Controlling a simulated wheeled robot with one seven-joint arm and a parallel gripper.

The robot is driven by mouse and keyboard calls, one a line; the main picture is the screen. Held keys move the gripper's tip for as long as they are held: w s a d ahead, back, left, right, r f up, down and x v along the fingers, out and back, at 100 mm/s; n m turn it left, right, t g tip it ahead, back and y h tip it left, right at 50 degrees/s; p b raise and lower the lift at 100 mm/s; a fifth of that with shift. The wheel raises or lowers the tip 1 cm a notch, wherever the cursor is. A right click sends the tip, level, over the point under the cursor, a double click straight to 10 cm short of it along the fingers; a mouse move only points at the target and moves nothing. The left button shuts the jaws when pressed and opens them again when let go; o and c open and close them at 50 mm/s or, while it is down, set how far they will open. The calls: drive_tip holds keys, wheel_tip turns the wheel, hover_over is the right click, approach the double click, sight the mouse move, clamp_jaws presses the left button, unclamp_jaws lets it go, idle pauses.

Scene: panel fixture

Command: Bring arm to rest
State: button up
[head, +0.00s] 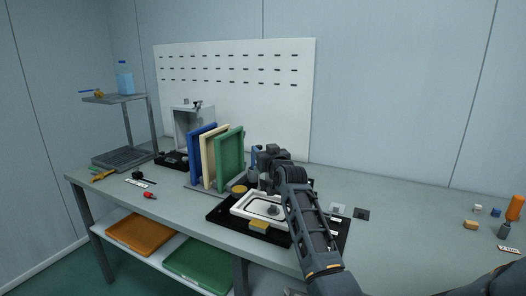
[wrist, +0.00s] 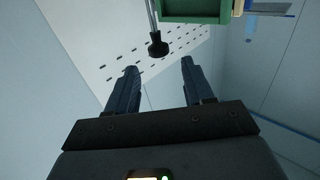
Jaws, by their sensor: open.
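My arm reaches in from the lower right of the head view, over the bench. My gripper shows in the wrist view (wrist: 159,68) with its two dark fingers apart and nothing between them. In the head view the arm's dark end is above the white framed panel (head: 240,209), right of the upright green panel (head: 229,158), and the fingers are hard to make out. In the wrist view a black round knob on a metal rod (wrist: 158,46) appears beyond the fingertips, apparently apart from them.
Blue (head: 197,154) and cream (head: 211,158) panels stand beside the green one. The white panel lies on a black base (head: 222,217) with a yellow block (head: 259,226). A pegboard (head: 240,65) is behind. Small items, including an orange cylinder (head: 515,207), lie at the right end.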

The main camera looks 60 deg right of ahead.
idle(0.4)
drive_tip(key=s+a+f+n+y, duration=0.1)
drive_tip(key=s+a+f+y, duration=0.1)
drive_tip(key=s+a+f, duration=0.6)
drive_tip(key=s+a+f+n+t+y, duration=0.1)
drive_tip(key=a+f, duration=0.3)
drive_tip(key=a, duration=0.8)
drive_tip(key=s+a+f+n+y, duration=0.2)
drive_tip(key=s+a+f, duration=0.35)
drive_tip(key=a, duration=0.45)
drive_tip(key=s+a+n+y, duration=0.2)
drive_tip(key=s+a+y, duration=0.1)
drive_tip(key=s+a, duration=1)
drive_tip(key=s+a+r+n+y, duration=0.1)
drive_tip(key=s+a+r, duration=0.2)
drive_tip(key=s, duration=0.4)
drive_tip(key=s+a+r+n+y, duration=0.1)
drive_tip(key=s+a+r+y, duration=0.1)
drive_tip(key=s+r, duration=0.3)
drive_tip(key=shift+s+a+r+y, duration=0.15)
drive_tip(key=shift+s+a+y, duration=0.15)
drive_tip(key=shift+s+a, duration=0.8)
drive_tip(key=shift+s+d, duration=0.15)
drive_tip(key=shift+d, duration=0.15)
